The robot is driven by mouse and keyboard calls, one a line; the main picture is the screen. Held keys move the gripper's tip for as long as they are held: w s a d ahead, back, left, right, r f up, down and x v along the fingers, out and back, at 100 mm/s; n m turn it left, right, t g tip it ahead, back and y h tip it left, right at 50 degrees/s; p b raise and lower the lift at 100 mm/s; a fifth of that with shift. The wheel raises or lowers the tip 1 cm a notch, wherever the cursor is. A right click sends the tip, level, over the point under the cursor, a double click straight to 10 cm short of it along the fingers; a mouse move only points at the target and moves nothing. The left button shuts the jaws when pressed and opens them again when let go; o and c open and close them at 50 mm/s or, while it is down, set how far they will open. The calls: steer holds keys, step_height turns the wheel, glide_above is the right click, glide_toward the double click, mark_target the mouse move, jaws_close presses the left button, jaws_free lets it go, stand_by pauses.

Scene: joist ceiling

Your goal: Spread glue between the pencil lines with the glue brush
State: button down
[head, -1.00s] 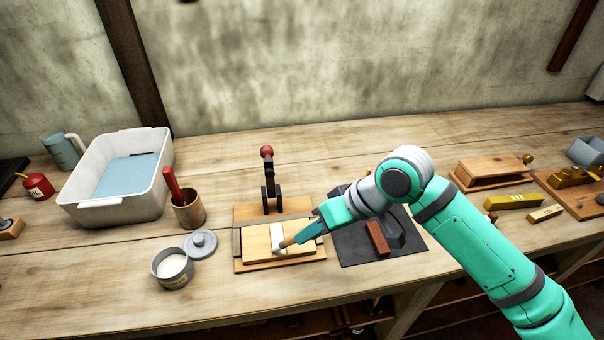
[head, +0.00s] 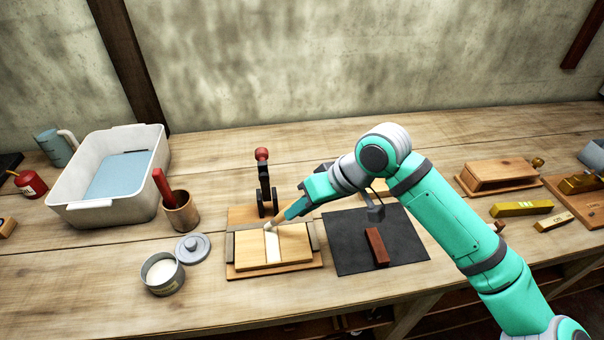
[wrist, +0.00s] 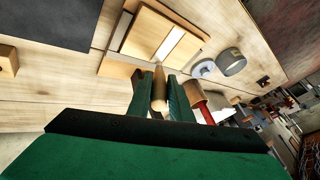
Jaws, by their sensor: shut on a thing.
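My gripper (head: 291,211) is shut on the glue brush (head: 278,221), a tan wooden handle with a pale tip; the brush (wrist: 159,92) also shows between the fingers in the wrist view. The brush slants down to the left, its tip at the far edge of the pale board (head: 249,252); I cannot tell if it touches. A whitish glue strip (head: 273,247) runs across the board from far to near edge; it shows in the wrist view (wrist: 169,44) too. Separate pencil lines are too fine to see. The open glue pot (head: 163,277) stands to the left, with whitish glue inside.
The board lies on a wooden fixture with a red-knobbed toggle clamp (head: 263,175) behind. The pot lid (head: 192,246), a wooden cup (head: 181,214) and a white tub (head: 73,208) are to the left. A dark mat (head: 345,250) with a red-brown block (head: 376,246) is right.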

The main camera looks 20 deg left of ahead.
steer(key=shift+w+a, duration=0.3)
steer(key=shift+w, duration=0.05)
steer(key=shift+w+a+r, duration=0.1)
steer(key=shift+w+r, duration=0.05)
steer(key=shift+w, duration=0.1)
steer(key=shift+w+r, duration=0.1)
steer(key=shift+r, duration=1.5)
steer(key=shift+s+r, duration=0.15)
steer(key=shift+r, duration=0.65)
steer(key=shift+s+r, duration=0.1)
steer(key=shift+r, duration=1.45)
